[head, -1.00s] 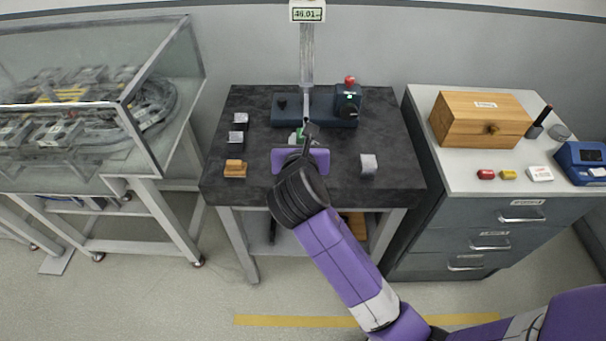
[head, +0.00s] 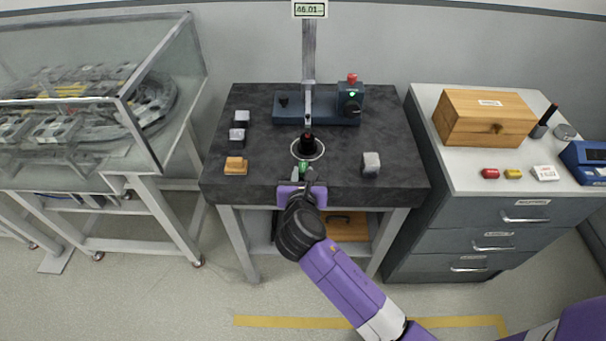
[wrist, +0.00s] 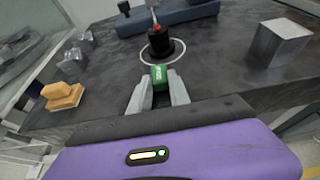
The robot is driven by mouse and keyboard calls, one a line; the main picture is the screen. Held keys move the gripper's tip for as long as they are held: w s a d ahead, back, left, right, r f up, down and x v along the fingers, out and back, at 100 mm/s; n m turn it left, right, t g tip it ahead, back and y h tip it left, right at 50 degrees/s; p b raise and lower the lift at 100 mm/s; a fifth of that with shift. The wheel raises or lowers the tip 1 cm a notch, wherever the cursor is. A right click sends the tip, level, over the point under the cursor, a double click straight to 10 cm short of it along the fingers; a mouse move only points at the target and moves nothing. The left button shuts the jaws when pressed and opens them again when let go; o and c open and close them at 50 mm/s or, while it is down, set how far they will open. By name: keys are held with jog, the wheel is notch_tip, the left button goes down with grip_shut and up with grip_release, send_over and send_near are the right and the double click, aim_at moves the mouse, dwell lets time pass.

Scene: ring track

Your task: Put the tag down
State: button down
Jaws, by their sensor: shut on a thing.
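My gripper (head: 303,178) is shut on a small green tag (head: 303,167) at the front part of the dark bench top (head: 330,184). In the wrist view the green tag (wrist: 159,77) with white lettering sits between my two grey fingertips (wrist: 158,90). The tag is just in front of a black round post (head: 307,143) standing inside a white ring, with a gap between them. I cannot tell whether the tag touches the bench.
A measuring stand (head: 308,60) rises behind the post. Grey blocks (head: 242,117) and an orange block (head: 236,166) stand left; another grey block (head: 371,163) stands right. A drawer cabinet (head: 470,170) is at right, a glass case (head: 80,100) at left. Bare bench lies on both sides of the tag.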

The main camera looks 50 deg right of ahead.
jog(key=shift+f, duration=0.1)
jog(key=c, duration=1.2)
grip_release()
jog(key=shift+c, duration=0.2)
